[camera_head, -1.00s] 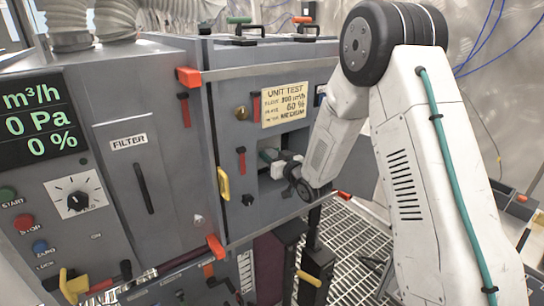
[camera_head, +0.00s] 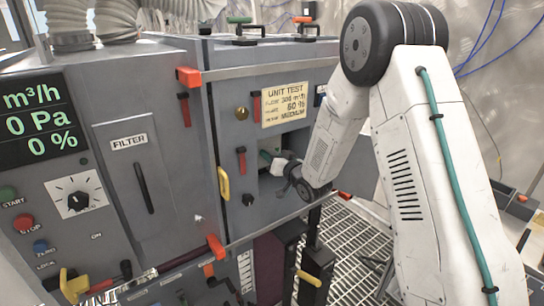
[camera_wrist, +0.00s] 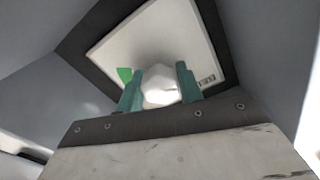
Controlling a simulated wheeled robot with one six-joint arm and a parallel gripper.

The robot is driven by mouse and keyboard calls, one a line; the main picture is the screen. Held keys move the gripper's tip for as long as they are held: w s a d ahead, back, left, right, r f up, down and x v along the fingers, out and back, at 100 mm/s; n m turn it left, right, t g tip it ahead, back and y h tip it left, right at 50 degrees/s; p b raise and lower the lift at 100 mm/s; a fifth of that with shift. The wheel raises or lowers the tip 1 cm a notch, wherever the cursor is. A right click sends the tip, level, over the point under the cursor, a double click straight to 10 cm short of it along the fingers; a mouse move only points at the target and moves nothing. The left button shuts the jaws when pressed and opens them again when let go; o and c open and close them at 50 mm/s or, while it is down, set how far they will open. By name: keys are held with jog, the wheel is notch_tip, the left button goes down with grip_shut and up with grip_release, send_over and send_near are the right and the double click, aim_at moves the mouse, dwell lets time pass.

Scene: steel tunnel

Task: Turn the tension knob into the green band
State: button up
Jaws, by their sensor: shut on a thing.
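In the wrist view, a pale rounded knob (camera_wrist: 160,86) sits between the two teal fingers of my gripper (camera_wrist: 159,76), and they are shut on it. Behind it is a white dial plate (camera_wrist: 150,38) in a dark frame. A green patch, the green band (camera_wrist: 124,74), shows on the plate just left of the left finger. No pointer on the knob shows. In the head view, my gripper (camera_head: 268,160) reaches into a square recess (camera_head: 297,142) in the grey cabinet's front; the knob cannot be made out there.
The recess walls surround my gripper closely. A yellow handle (camera_head: 223,183) and a red lever (camera_head: 241,158) are left of the recess. A paper note reading "UNIT TEST" (camera_head: 284,104) hangs above it. A separate black dial (camera_head: 77,201) is on the left panel. Grating (camera_head: 345,262) lies below.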

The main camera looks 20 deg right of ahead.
jog(key=o, duration=1)
jog(key=v, duration=0.7)
jog(key=shift+s+d, duration=0.15)
jog(key=shift+s, duration=0.2)
